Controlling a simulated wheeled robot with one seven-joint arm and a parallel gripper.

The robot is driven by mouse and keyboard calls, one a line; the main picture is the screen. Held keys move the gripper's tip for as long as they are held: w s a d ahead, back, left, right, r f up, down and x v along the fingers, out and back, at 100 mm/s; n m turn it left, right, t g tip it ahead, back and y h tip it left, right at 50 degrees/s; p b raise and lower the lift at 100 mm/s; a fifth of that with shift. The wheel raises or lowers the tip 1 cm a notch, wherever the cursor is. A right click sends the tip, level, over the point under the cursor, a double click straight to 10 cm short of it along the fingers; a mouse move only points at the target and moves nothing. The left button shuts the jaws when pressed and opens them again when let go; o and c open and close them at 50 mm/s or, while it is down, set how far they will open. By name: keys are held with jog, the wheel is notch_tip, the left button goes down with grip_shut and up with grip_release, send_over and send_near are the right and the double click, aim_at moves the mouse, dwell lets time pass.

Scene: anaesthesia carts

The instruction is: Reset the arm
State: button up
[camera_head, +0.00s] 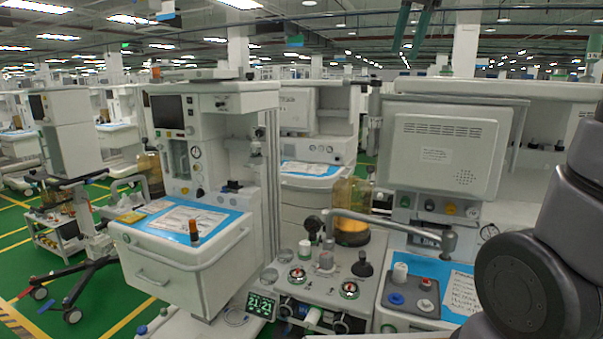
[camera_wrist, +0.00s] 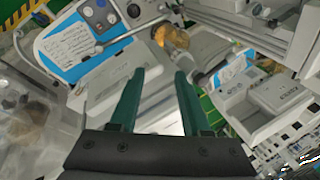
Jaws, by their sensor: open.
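My gripper (camera_wrist: 156,100) shows in the wrist view with two dark green fingers spread apart. Nothing is held between the fingers. Below and beyond it are grey and white cart surfaces, seen at a tilt.
A white anaesthesia cart (camera_head: 195,272) with a blue mat stands at the left. Another cart with a grey monitor back (camera_head: 445,150) is at the right. An amber canister (camera_head: 351,212) stands between them. Green floor (camera_head: 100,310) is open at the lower left.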

jog(key=s+d+f+n+t, duration=0.2)
jog(key=s+f+n, duration=0.5)
jog(key=s+f, duration=0.8)
jog(key=shift+s+f+t+y, duration=0.2)
jog(key=shift+s+t+y, duration=0.15)
jog(key=shift+t, duration=0.25)
